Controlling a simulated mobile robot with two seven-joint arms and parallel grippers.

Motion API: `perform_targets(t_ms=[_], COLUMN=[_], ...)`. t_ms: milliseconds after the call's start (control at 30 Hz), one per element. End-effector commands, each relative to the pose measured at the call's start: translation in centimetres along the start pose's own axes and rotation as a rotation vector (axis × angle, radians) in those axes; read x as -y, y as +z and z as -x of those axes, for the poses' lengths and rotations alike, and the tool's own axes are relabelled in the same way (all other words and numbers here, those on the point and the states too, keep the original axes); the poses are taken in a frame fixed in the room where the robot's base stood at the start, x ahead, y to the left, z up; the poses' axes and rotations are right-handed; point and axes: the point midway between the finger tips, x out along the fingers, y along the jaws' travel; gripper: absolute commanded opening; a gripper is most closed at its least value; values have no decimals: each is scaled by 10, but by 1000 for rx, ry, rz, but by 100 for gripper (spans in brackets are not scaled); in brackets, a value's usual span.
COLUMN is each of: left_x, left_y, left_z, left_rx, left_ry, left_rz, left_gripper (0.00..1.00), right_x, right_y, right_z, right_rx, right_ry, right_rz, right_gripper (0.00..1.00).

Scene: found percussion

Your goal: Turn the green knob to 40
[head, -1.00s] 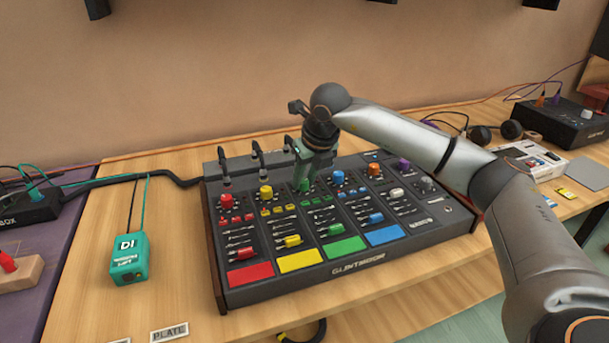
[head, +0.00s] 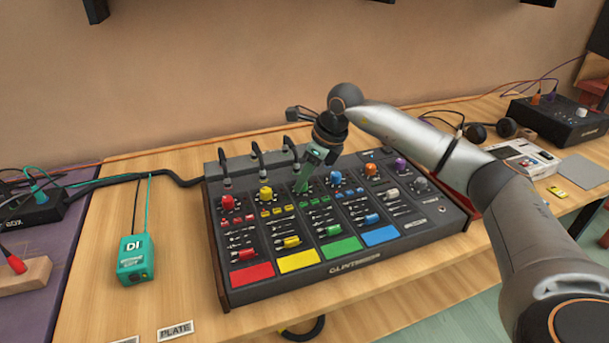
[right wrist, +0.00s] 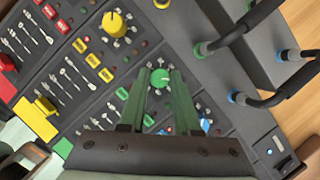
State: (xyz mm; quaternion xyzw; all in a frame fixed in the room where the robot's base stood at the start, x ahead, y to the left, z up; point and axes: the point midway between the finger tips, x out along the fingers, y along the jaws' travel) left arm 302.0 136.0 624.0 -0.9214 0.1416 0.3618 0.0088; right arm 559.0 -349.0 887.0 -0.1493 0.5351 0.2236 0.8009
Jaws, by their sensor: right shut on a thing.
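The green knob (right wrist: 160,78) sits on the dark mixer panel, in the column of the green pad. In the right wrist view it is between the tips of my right gripper (right wrist: 160,82), whose green fingers are shut on it. A pale line shows on its top, but the dial figures are too small to read. In the head view my right gripper (head: 303,188) reaches down to the panel at a tilt and hides most of the knob. The left gripper is not in view.
The mixer (head: 270,296) has a yellow knob (head: 266,194) left of the gripper and a blue knob (head: 336,177) right of it. Black cable plugs (head: 258,158) rise close behind. A green DI box (head: 133,260) stands on the table at left.

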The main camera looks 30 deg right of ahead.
Motion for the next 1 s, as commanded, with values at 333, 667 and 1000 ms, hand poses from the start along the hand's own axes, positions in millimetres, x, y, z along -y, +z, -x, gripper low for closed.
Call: perform_targets(t_ms=[333,667,1000], left_x=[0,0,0], left_y=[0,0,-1], left_z=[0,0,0], left_rx=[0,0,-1], left_ry=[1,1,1], left_rz=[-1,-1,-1], left_gripper=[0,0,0], right_x=[0,0,0], right_y=[1,0,1], right_z=[0,0,5], right_rx=[1,1,2], right_ry=[2,2,1], right_rz=[6,5,5], right_gripper=[0,60,61])
